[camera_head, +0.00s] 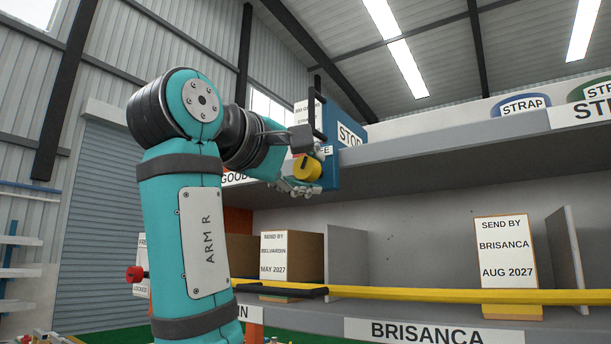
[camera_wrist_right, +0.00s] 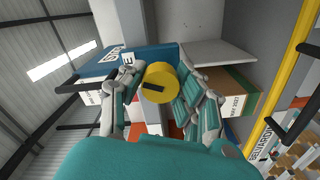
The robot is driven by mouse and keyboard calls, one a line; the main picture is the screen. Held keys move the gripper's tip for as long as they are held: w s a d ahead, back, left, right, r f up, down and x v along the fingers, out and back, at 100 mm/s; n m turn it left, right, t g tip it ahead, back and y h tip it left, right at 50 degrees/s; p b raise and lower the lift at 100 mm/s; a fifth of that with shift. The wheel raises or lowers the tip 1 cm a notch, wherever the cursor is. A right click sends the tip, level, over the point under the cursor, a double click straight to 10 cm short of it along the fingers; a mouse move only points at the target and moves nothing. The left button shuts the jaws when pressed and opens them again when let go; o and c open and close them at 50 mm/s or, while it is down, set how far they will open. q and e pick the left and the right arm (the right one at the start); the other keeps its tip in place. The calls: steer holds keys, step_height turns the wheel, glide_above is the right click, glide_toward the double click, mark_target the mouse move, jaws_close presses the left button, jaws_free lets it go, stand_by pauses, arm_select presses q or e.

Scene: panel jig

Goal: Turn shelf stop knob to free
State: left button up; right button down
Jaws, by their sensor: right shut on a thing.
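A blue box (camera_head: 345,118) marked STOP hangs at the left end of the upper shelf. A round yellow knob (camera_head: 306,168) is in front of it. My right gripper (camera_head: 300,184) is shut on this knob. In the right wrist view the yellow knob (camera_wrist_right: 161,84) sits between the fingers, with a short black mark on its face. The blue box (camera_wrist_right: 140,57) is behind it. A red knob (camera_head: 134,273) with a dark stem shows left of my right arm, near a partly hidden label with LOCKED on it. My left gripper is not in view.
The upper shelf (camera_head: 450,144) runs off to the right. Below it stand boxes labelled BELVARDIN (camera_head: 281,254) and BRISANCA (camera_head: 507,255), with grey dividers (camera_head: 347,255). A long yellow bar (camera_head: 420,295) crosses in front of the lower shelf. My right arm hides part of the left side.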

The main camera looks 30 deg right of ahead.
steer(key=n+b, duration=0.1)
steer(key=n, duration=0.3)
steer(key=shift+n+b, duration=0.3)
stand_by(0.3)
steer(key=c, duration=0.9)
jaws_free()
steer(key=shift+d, duration=0.1)
steer(key=shift+a, duration=0.25)
steer(key=v, duration=0.7)
